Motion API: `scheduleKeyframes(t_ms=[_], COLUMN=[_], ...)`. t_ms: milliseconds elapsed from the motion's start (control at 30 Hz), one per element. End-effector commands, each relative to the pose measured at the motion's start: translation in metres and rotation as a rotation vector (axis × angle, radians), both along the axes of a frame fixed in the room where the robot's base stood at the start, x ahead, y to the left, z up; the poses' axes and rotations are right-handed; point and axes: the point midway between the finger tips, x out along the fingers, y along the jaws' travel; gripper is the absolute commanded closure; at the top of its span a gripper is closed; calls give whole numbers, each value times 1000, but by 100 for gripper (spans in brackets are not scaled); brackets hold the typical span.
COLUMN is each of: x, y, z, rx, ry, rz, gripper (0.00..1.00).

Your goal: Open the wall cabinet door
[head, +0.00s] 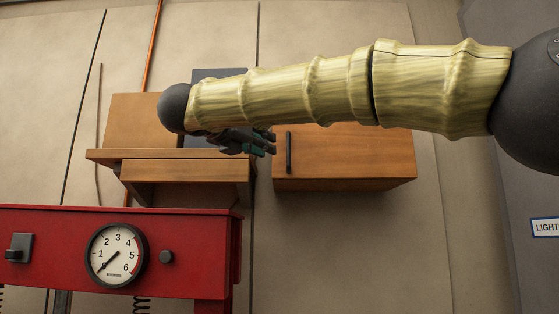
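The wall cabinet (365,160) is a brown wooden box on the wall, right of centre. Its door (340,162) looks shut, with a dark vertical handle (288,152) near its left edge. My arm crosses in front and hides the upper part of the cabinet. My gripper (270,143) is just left of the handle, its dark fingers pointing right. Its wrist is partly hidden behind my arm. The fingertips appear close to the handle, but I cannot tell the depth between them. I cannot tell whether the fingers are apart or closed.
A wooden shelf (190,170) on the wall is left of the cabinet, below and behind my gripper. A wooden board (130,120) and a dark panel stand above it. A red machine (190,250) with a dial gauge (116,255) fills the lower left. The wall below the cabinet is clear.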

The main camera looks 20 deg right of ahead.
Motion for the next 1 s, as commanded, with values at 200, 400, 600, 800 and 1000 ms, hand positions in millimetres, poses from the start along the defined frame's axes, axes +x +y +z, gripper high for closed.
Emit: scheduleKeyframes(t_ms=[200,400,600,800,1000], x=[0,25,45,61,67], y=[-11,-34,-58,-75,-82], z=[9,8,8,6,4], rx=[17,15,16,15,15], ry=[-13,-8,-10,-10,-10], rz=[-3,-3,-3,-1,0], gripper=[81,81,81,81,81])
